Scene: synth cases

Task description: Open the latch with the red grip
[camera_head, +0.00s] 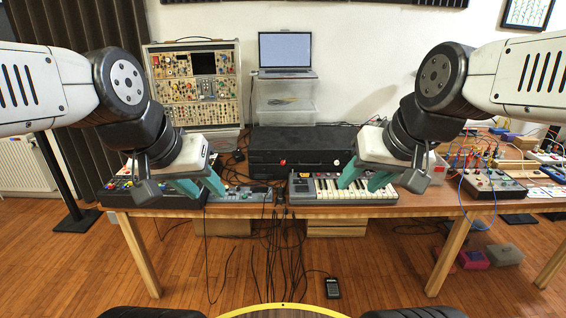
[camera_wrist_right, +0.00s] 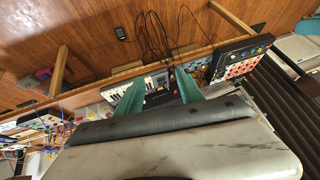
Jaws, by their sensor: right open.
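A black case (camera_head: 300,142) stands shut at the back of the table, below the laptop. A small red grip (camera_head: 283,162) shows on its front face, left of centre, and a small pale one (camera_head: 336,163) is further right. My left gripper (camera_head: 208,194) has its teal fingers apart, empty, in front of and left of the case. My right gripper (camera_head: 357,188) is open and empty, over the keyboard at the case's front right. Its fingers also show in the right wrist view (camera_wrist_right: 158,75), where I cannot make out the red grip.
A small keyboard (camera_head: 325,190) lies in front of the case. A mixer (camera_head: 150,196) is at the left. A rack of modules (camera_head: 193,85) stands behind, and a laptop (camera_head: 285,52) sits on clear drawers. Cabled boxes (camera_head: 493,184) crowd the right. Cables hang over the front edge.

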